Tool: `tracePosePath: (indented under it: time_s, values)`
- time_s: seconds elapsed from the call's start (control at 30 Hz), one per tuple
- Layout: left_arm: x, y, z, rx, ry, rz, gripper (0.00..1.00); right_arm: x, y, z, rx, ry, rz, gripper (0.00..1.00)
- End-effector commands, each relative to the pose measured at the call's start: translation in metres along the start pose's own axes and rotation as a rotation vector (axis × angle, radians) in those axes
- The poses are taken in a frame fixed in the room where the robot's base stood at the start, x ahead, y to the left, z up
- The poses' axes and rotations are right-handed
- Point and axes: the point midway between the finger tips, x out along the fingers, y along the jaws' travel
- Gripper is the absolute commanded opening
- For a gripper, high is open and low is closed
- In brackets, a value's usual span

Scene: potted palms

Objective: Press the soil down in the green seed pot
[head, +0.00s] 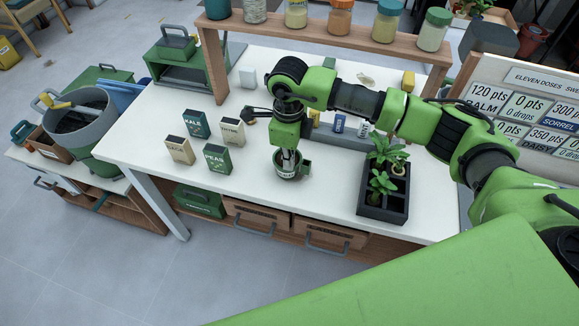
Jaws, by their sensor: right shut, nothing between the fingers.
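The green seed pot (303,171) stands upright near the front edge of the white table, a small dark green pot with a side handle and a pale label. My right gripper (288,163) points straight down at it, shut and empty, with its fingertips at the pot's mouth. The fingers cover most of the opening, so I cannot see the soil well or tell whether they touch it. My left gripper is not in view.
Seed packets (217,158) stand left of the pot on the white table (140,150). A black planter tray (383,212) with small palms stands to the right. Behind, a wooden shelf (330,37) holds jars. A grey bucket (80,125) is at the far left.

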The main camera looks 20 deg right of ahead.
Motion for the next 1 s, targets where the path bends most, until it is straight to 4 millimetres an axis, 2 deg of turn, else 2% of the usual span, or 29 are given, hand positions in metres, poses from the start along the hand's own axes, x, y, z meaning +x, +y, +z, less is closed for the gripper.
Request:
tracePosePath:
  time_s: [1.0]
  values:
    - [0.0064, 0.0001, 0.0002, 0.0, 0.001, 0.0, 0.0, 0.0052, 0.0012, -0.0016, 0.0, 0.005, 0.003, 0.0]
